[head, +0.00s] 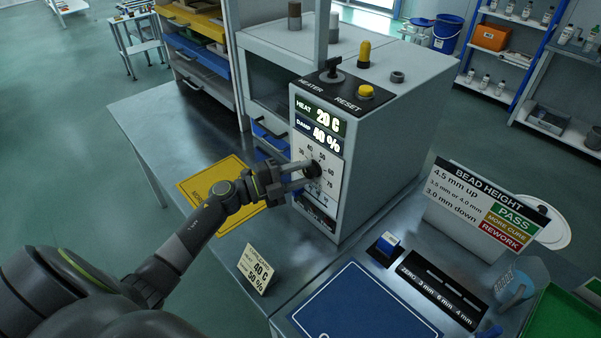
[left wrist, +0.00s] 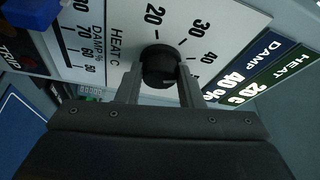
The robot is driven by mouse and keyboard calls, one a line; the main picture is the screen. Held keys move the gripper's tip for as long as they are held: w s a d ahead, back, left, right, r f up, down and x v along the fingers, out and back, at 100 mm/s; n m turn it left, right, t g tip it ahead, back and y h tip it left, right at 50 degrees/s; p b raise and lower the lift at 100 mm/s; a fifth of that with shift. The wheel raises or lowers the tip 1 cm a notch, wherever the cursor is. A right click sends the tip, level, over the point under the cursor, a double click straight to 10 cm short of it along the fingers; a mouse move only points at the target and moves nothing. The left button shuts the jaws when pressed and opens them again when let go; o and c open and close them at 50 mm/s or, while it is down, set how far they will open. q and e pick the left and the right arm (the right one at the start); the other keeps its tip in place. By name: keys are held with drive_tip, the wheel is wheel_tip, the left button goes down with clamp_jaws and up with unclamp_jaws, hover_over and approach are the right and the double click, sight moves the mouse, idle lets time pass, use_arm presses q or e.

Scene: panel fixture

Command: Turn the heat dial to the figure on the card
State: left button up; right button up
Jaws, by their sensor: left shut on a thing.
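The heat dial is a black round knob (head: 315,171) on the white scale plate of the grey heater box (head: 375,160). My left gripper (head: 303,174) reaches it from the left and is shut on it. In the left wrist view the knob (left wrist: 160,66) sits between the two fingers, below the figures 20, 30 and 40; its pointer is hard to make out. The display (head: 323,121) reads HEAT 20 C and DAMP 40 %. The card (head: 257,269) standing on the bench reads 40 C and 50 %. My right gripper is not in view.
A RESET button (head: 366,91) and a HEATER switch (head: 333,70) are on top of the box. A yellow sheet (head: 199,188) lies under my left arm. A blue mat (head: 362,312), a gauge block (head: 443,290) and a bead height sign (head: 487,206) stand at front right.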

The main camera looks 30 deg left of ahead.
use_arm(q)
drive_tip(key=shift+w+d+r, duration=0.1)
drive_tip(key=shift+r, duration=0.2)
drive_tip(key=o, duration=0.9)
drive_tip(key=shift+o, duration=0.3)
drive_tip(key=shift+w+d+f, duration=0.15)
drive_tip(key=shift+f, duration=0.1)
drive_tip(key=b+v, duration=0.5)
drive_tip(key=v, duration=1.2)
drive_tip(key=shift+a+b, duration=0.2)
drive_tip(key=shift+b, duration=0.2)
